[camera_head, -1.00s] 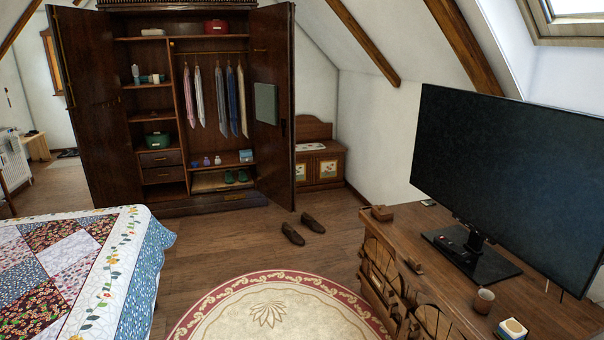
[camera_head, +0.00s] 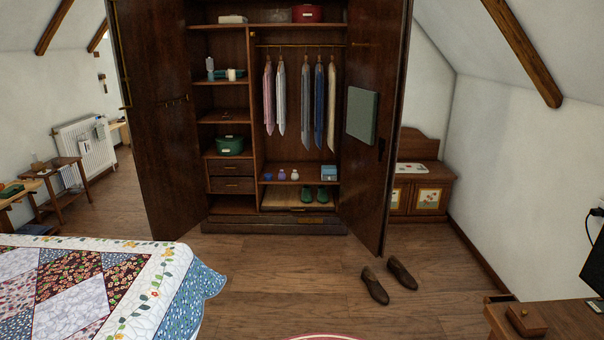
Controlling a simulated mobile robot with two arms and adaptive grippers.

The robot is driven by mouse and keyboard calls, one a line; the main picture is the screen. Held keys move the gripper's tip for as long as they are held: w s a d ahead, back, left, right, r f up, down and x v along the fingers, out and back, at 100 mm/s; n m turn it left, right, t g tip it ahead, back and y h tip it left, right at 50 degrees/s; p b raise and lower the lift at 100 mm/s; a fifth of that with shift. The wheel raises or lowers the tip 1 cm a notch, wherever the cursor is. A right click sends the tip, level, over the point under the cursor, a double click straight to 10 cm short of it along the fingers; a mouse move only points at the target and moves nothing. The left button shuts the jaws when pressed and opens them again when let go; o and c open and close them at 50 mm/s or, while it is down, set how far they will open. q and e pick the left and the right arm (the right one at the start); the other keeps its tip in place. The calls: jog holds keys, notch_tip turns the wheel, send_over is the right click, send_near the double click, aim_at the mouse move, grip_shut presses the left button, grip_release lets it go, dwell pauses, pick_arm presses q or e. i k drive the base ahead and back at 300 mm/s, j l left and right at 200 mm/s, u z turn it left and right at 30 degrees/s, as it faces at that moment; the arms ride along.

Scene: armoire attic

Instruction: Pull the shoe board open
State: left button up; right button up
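The shoe board (camera_head: 280,201) is a light wooden board low in the open dark armoire (camera_head: 231,227), under the hanging clothes. A pair of green shoes (camera_head: 315,195) rests at its right part. The board appears to sit inside the armoire, with its front edge near the base. Both armoire doors stand open, the left door (camera_head: 160,120) and the right door (camera_head: 374,150). Neither of my grippers shows in the head view.
Brown shoes (camera_head: 389,279) lie on the floor in front of the right door. A quilted bed (camera_head: 95,290) fills the lower left. A wooden dresser (camera_head: 560,320) stands at the lower right. The floor between the bed and the brown shoes is clear.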

aim_at(277, 198)
jog(key=i, duration=3.65)
jog(key=j+u, duration=0.05)
jog(key=j, duration=0.05)
